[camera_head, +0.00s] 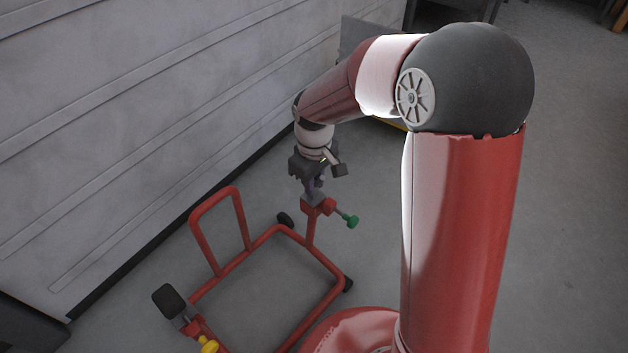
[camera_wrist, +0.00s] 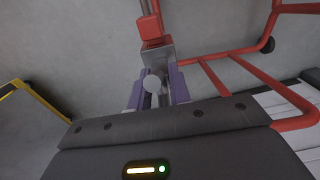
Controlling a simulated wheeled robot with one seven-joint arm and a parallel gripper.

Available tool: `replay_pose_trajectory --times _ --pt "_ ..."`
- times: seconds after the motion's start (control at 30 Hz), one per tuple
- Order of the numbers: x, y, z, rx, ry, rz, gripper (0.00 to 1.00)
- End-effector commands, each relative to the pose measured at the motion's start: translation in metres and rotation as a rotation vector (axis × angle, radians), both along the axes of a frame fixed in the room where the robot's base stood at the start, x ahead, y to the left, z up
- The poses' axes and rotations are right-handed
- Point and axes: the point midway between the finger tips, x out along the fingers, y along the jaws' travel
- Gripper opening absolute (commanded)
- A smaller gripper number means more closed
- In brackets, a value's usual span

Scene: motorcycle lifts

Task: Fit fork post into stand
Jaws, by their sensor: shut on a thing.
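The red tubular stand (camera_head: 268,232) is on the floor, with a short upright at its right side ending in a red block (camera_head: 322,206). A green knob (camera_head: 352,222) sticks out beside the block. My gripper (camera_head: 313,188) is directly above this upright, pointing down. In the wrist view its purple fingers (camera_wrist: 156,90) are shut on the grey fork post (camera_wrist: 158,54), which has a round light pin facing the camera. A red block (camera_wrist: 149,28) shows just beyond the post. Whether the post is inside the stand's upright or only above it I cannot tell.
A black pad (camera_head: 168,299) and a yellow part (camera_head: 208,345) are at the stand's near left. A grey panelled wall (camera_head: 130,110) runs along the left. A yellow-edged object (camera_wrist: 38,98) shows in the wrist view. Floor on the right is open.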

Motion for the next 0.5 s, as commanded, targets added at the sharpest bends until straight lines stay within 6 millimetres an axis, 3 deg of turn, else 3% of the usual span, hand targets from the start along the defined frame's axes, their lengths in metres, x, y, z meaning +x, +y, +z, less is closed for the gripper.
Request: replay_pose_trajectory --times 0.1,0.13,0.3,0.5 --pt "0.0001 0.0 0.0004 0.0 0.0 0.0 0.0" --pt "0.0001 0.0 0.0004 0.0 0.0 0.0 0.21" --pt "0.0001 0.0 0.0004 0.0 0.0 0.0 0.43" --pt "0.0001 0.0 0.0004 0.0 0.0 0.0 0.45"
